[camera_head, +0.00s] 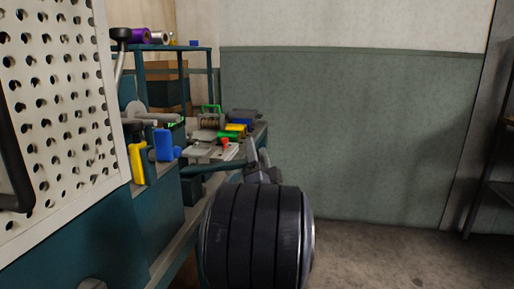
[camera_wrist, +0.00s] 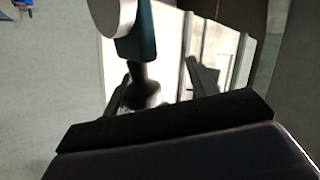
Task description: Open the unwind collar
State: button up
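My gripper (camera_head: 258,152) is beside the workbench in the head view, its two fingers apart. In the wrist view the fingers of my gripper (camera_wrist: 160,85) stand on either side of a dark knob-like part (camera_wrist: 141,88). The knob is near the left finger, with a gap to the right finger; I cannot tell if it touches. A teal bar (camera_wrist: 144,35) runs up from it beside a pale rounded part (camera_wrist: 113,14). In the head view a teal bar (camera_head: 212,168) reaches toward my gripper. I cannot tell for sure which part is the unwind collar.
A white perforated panel (camera_head: 60,100) stands close at left. A shelf (camera_head: 180,49) holds a purple roll (camera_head: 140,35) and a silver roll (camera_head: 159,38). Yellow (camera_head: 137,163) and blue (camera_head: 163,146) parts sit at the machine. The floor (camera_head: 390,255) at right is clear.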

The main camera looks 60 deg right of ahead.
jog(key=v, duration=0.9)
jog(key=shift+s+a, duration=0.1)
jog(key=shift+c, duration=0.3)
